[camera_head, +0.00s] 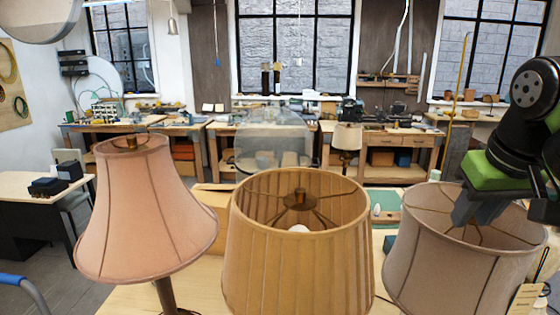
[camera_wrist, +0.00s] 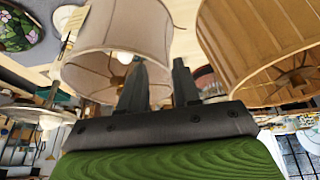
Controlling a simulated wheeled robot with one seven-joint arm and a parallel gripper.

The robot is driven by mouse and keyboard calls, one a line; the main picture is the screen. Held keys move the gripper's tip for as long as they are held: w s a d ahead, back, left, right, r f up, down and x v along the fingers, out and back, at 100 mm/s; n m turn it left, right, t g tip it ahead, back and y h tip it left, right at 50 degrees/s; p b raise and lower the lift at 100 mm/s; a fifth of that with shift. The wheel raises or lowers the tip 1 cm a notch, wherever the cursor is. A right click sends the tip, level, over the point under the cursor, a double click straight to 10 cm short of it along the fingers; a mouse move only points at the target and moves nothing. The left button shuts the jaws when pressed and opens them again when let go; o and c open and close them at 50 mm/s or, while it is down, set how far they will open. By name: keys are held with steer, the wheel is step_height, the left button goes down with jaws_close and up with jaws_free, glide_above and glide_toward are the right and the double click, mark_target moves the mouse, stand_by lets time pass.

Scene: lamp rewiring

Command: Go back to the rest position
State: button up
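My gripper (camera_wrist: 160,75) shows in the wrist view with its two dark fingers apart and nothing seen held between them. In the head view my gripper (camera_head: 468,212) is at the far right, over the top of a grey-beige drum lampshade (camera_head: 445,275). That shade also shows in the wrist view (camera_wrist: 105,35), behind the left finger. I cannot tell whether a finger touches it. A pleated tan lampshade (camera_head: 298,255) stands in the middle, with a white bulb (camera_head: 299,229) inside. A pink bell-shaped lampshade (camera_head: 145,215) stands at the left on a dark stem.
The three lamps stand close together on a light wooden table (camera_head: 205,290). A black-sided desk (camera_head: 40,200) is at the left. Workbenches (camera_head: 240,125) with tools line the back wall under windows. A round pale shade (camera_head: 40,15) hangs at top left. A tag (camera_head: 525,298) is at lower right.

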steer(key=s+a+f+b, duration=0.3)
steer(key=a+f, duration=0.3)
steer(key=a, duration=0.1)
steer(key=s+a+f+b, duration=0.2)
steer(key=s+a+f, duration=0.1)
steer(key=a+f, duration=0.4)
steer(key=s+f+b, duration=0.2)
steer(key=s+f, duration=0.4)
steer(key=f, duration=0.3)
steer(key=s+f+t+b, duration=0.1)
steer(key=s+f+b, duration=0.1)
steer(key=s+f, duration=0.4)
step_height(320, 180, down, 3)
steer(key=shift+s+a+n+y, duration=0.15)
steer(key=shift+a+n+y, duration=0.15)
steer(key=shift+y, duration=0.1)
steer(key=shift+s, duration=0.1)
stand_by(0.8)
